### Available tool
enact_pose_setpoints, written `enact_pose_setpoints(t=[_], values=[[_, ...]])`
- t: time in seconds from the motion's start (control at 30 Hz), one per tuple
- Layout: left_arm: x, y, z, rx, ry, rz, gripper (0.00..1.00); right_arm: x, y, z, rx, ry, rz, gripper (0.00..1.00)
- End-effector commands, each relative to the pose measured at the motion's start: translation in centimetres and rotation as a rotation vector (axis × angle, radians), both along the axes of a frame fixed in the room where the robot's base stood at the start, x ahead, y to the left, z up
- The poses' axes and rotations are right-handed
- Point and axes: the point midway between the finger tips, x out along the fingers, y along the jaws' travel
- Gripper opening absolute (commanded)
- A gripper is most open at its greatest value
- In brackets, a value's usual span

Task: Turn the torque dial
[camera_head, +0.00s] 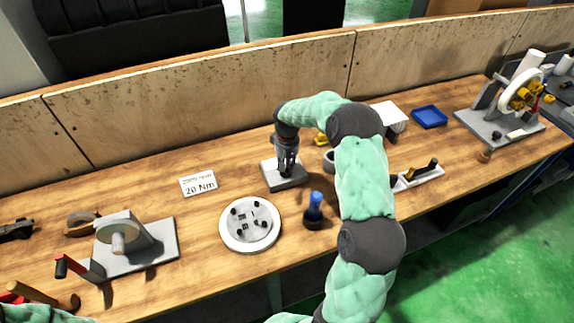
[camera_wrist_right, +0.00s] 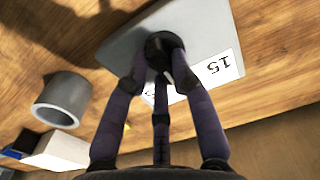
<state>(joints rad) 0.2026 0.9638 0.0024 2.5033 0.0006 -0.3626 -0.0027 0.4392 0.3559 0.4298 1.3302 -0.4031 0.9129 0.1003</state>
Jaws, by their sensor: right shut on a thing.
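The torque dial is a black knob (camera_wrist_right: 160,44) on a grey base plate (camera_head: 292,184). The dial is mostly hidden by my gripper in the head view. My right gripper (camera_head: 286,162) points down over the plate and is shut on the dial, with its dark fingers around it in the wrist view (camera_wrist_right: 158,62). A white scale label (camera_wrist_right: 218,68) on the plate reads 15, upside down in the wrist view; another number is partly covered by a finger. A white card (camera_head: 198,183) on the table reads 20 Nm. My left gripper is not in view.
A round white plate with black parts (camera_head: 250,224) and a blue-topped dark piece (camera_head: 314,207) stand in front of the dial. A grey ring (camera_wrist_right: 62,98) lies near its base. A crank fixture (camera_head: 125,240) is at left, a blue tray (camera_head: 429,116) at the back right.

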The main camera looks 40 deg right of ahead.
Motion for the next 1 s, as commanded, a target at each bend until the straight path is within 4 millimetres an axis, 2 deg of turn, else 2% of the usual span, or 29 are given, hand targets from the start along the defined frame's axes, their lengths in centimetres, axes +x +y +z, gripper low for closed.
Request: enact_pose_setpoints(t=[0.07, 0.1, 0.17, 0.2, 0.5, 0.63, 0.77, 1.0], values=[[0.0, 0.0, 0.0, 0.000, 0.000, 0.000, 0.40, 0.0, 0.0, 0.0, 0.000, -0.001, 0.000, 0.00], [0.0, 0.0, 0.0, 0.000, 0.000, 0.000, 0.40, 0.0, 0.0, 0.0, 0.000, -0.001, 0.000, 0.28], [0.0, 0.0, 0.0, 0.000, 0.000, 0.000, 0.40, 0.0, 0.0, 0.0, 0.000, -0.001, 0.001, 0.45], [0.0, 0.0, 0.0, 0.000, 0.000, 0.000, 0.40, 0.0, 0.0, 0.0, 0.000, -0.001, 0.001, 0.49], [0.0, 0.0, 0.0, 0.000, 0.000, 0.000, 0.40, 0.0, 0.0, 0.1, 0.000, -0.001, 0.001, 0.49], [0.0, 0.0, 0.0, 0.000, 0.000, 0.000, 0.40, 0.1, 0.0, 0.8, -0.001, -0.002, 0.001, 0.49], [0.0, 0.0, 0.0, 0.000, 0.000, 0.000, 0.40, 0.1, 0.0, 2.7, -0.002, -0.005, 0.001, 0.49], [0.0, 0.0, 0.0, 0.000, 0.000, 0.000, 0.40, 0.1, 0.0, 7.5, -0.002, -0.004, 0.002, 0.49]])
